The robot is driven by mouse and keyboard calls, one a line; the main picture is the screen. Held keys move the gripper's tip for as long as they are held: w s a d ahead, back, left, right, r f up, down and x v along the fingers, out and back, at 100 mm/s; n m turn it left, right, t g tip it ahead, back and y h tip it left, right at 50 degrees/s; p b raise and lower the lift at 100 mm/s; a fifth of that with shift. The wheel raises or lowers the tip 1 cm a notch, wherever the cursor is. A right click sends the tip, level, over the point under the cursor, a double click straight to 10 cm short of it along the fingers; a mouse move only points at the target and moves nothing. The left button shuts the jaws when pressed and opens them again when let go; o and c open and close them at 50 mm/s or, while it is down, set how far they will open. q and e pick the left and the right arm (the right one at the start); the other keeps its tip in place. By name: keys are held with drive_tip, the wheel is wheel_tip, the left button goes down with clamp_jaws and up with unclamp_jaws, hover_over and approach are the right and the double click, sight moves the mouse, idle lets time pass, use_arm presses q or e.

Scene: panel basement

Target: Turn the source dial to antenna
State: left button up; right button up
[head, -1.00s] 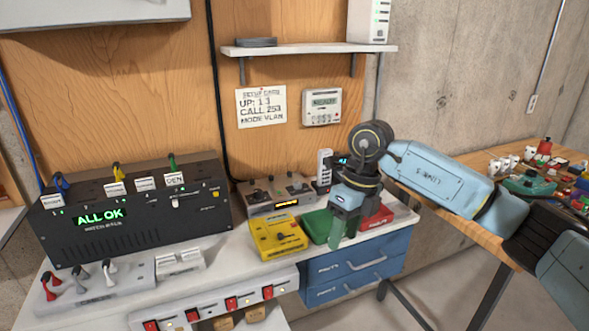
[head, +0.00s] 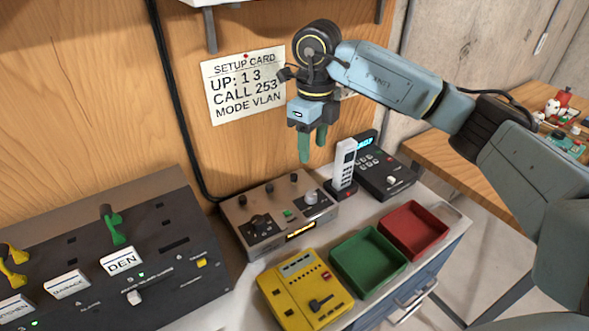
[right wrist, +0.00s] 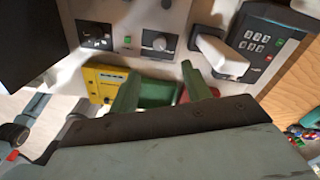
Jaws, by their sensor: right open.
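The right wrist view also shows the black dial (right wrist: 97,38) and the silver dial (right wrist: 160,43). My right gripper (head: 312,147) is open and empty, with green fingers pointing down above the box's right end, touching nothing. The right wrist view shows its fingers (right wrist: 162,88) apart. My left gripper is not in view.
A white cordless phone (head: 345,165) stands close right of the box, with a black keypad unit (head: 383,168) beyond. A yellow meter (head: 297,290), a green tray (head: 365,288) and a red tray (head: 440,240) are in front. A black switch panel (head: 160,285) is left.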

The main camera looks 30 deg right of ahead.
sight(311, 194)
drive_tip(key=f, duration=0.2)
drive_tip(key=s+f, duration=0.1)
drive_tip(key=f, duration=0.1)
drive_tip(key=shift+f, duration=0.3)
drive_tip(key=f, duration=0.3)
drive_tip(key=f+p, duration=0.1)
drive_tip(key=f, duration=0.3)
drive_tip(key=shift+w+f, duration=0.2)
drive_tip(key=shift+f, duration=0.6)
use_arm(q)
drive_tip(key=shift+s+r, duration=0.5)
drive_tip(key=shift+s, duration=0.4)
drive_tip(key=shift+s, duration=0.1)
use_arm(e)
drive_tip(key=shift+c, duration=0.9)
drive_tip(key=c, duration=0.8)
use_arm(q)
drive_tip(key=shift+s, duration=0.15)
